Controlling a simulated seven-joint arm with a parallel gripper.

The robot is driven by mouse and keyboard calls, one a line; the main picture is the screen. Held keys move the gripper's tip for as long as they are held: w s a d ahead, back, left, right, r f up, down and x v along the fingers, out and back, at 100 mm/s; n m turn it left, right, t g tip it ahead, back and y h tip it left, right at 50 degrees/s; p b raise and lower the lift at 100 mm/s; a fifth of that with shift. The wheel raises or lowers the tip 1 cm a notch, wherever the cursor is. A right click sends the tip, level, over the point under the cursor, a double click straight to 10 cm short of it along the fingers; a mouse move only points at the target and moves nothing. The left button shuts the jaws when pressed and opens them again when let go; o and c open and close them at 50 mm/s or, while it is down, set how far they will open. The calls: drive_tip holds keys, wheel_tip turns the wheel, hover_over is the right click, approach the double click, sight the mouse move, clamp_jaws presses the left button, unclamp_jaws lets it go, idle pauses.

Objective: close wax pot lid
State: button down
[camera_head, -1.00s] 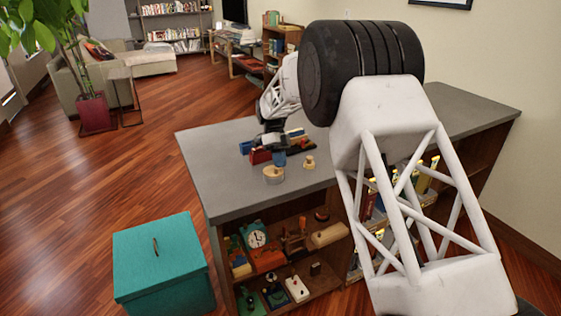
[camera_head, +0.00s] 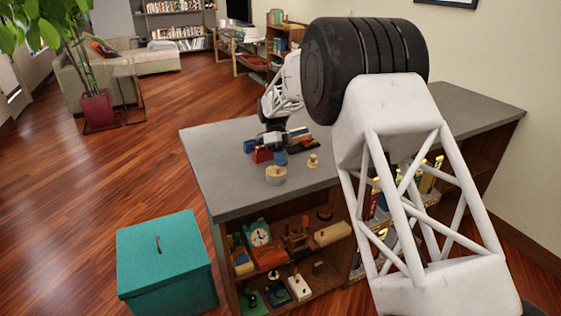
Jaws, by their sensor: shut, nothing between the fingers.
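A small round pot (camera_head: 276,175), pale tan with a greyish inside, stands near the front edge of the grey shelf top and looks open. A small yellowish knobbed piece (camera_head: 313,161), perhaps its lid, stands apart to the right of it. My gripper (camera_head: 280,158) is at the end of my white arm, just behind the pot, with bluish fingertips pointing down. It is shut and holds nothing. Whether it touches the pot cannot be told at this size.
Red, blue and dark blocks (camera_head: 262,154) lie around my gripper on the grey top (camera_head: 222,175). The left part of the top is clear. Toys fill the shelves below. A teal box (camera_head: 165,262) stands on the floor at left.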

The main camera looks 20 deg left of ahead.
drive_tip(key=w, duration=0.1)
drive_tip(key=w+d, duration=0.1)
drive_tip(key=w, duration=0.1)
drive_tip(key=shift+w+d+r, duration=0.15)
drive_tip(key=shift+w+d, duration=0.1)
drive_tip(key=shift+w, duration=0.05)
drive_tip(key=w+d+v, duration=0.1)
drive_tip(key=v, duration=0.8)
drive_tip(key=shift+d+r, duration=0.25)
drive_tip(key=shift+d, duration=0.1)
